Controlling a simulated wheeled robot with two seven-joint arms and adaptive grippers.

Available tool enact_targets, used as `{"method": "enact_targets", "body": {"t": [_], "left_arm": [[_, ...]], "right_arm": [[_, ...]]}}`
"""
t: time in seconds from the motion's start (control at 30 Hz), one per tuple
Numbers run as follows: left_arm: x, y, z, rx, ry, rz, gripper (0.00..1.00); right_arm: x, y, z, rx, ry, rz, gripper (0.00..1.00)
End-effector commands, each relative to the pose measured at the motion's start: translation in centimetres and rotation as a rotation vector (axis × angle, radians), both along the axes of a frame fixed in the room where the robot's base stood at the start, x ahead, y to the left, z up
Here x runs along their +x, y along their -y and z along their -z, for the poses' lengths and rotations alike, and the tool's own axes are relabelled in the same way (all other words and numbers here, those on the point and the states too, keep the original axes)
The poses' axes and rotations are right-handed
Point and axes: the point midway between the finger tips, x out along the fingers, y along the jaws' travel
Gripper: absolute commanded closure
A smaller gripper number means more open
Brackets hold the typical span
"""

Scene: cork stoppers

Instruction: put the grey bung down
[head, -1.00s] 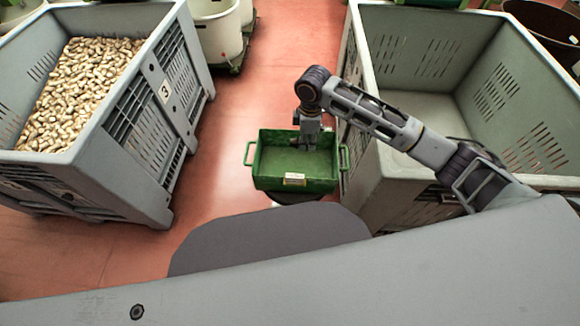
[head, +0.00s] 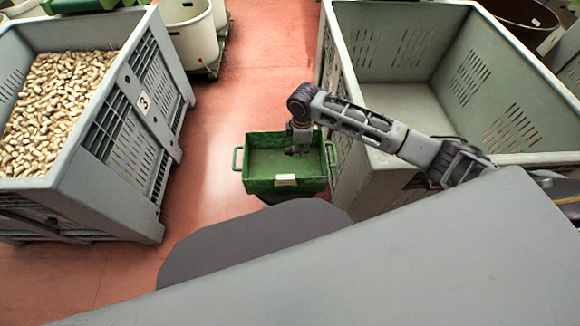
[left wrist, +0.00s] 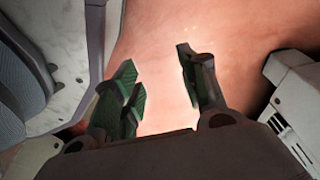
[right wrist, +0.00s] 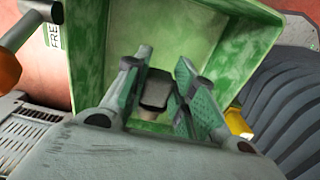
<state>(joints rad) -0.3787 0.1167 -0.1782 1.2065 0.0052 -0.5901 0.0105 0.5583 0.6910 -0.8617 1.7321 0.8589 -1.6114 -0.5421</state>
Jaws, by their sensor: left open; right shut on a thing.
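My right gripper (head: 298,152) is over the green crate (head: 286,187), with its tips within the crate's outline in the head view. In the right wrist view, its fingers (right wrist: 158,95) are shut on the grey bung (right wrist: 155,93), a small dark grey block between the tips. The green crate's inside (right wrist: 140,30) lies behind it. I cannot tell whether the bung touches the crate floor. My left gripper (left wrist: 160,80) is open and empty above the reddish floor. It does not show in the head view.
A large grey bin (head: 110,120) full of corks stands at the left. Another grey bin (head: 345,150), with its visible inside empty, stands close right of the crate, under my right arm. White tubs (head: 190,32) stand at the back.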

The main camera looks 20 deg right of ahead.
Motion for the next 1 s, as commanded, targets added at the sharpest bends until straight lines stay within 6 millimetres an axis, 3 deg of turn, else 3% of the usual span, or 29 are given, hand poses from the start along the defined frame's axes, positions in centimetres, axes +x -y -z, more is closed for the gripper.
{"method": "enact_targets", "body": {"t": [0.43,1.0], "left_arm": [[1.7,1.4,-2.1,-0.01,-0.013,0.002,0.58],[1.7,1.6,-2.4,-0.012,-0.022,0.003,0.58]], "right_arm": [[-0.1,0.0,5.0,-0.001,-0.001,0.0,0.97],[-0.1,0.0,5.9,-0.001,-0.001,0.0,0.97]]}}
